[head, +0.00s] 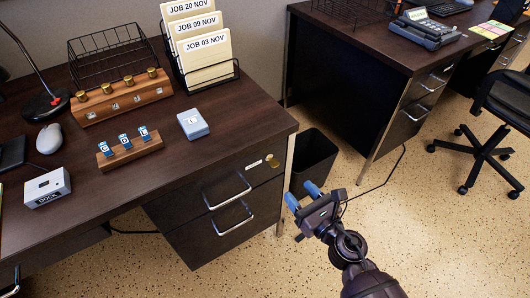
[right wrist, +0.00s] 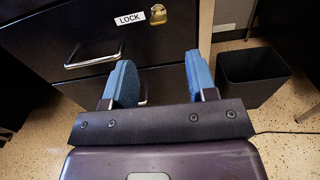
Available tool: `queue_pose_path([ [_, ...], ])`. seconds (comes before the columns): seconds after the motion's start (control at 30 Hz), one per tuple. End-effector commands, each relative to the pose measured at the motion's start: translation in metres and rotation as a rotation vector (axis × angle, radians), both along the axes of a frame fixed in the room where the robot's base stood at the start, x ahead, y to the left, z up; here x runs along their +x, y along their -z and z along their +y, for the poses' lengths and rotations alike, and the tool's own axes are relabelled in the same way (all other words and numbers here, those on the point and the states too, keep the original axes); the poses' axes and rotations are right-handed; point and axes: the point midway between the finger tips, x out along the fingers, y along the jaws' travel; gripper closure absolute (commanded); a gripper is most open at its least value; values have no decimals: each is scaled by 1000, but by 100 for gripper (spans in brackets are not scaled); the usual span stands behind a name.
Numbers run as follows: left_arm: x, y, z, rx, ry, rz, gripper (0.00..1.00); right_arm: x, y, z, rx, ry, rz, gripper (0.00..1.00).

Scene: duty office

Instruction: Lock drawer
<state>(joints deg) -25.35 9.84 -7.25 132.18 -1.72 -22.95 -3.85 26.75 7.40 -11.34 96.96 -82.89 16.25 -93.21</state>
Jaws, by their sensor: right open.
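The dark wooden desk's upper drawer (head: 215,188) has a silver bar handle and looks flush with the desk front. A brass lock piece (head: 273,160) sits at its upper right corner, beside a small white label (head: 253,165). In the right wrist view the label (right wrist: 130,19) reads LOCK and the brass lock piece (right wrist: 158,14) is just right of it. My right gripper (head: 303,195) is open and empty, in front of and below the lock. Its blue fingers (right wrist: 160,82) show apart in the right wrist view, touching nothing visible. My left gripper is out of view.
A lower drawer handle (head: 233,219) sits below. A black waste bin (head: 314,160) stands right of the desk, by its metal leg. On the desktop are a wooden block with brass knobs (head: 122,98), a key rack (head: 129,149) and a blue box (head: 193,124).

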Motion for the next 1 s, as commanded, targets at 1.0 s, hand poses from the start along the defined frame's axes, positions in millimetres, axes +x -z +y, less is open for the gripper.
queue_pose_path([
  [1.0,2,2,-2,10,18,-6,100,88,0,65,-14,-5,-10,48],
])
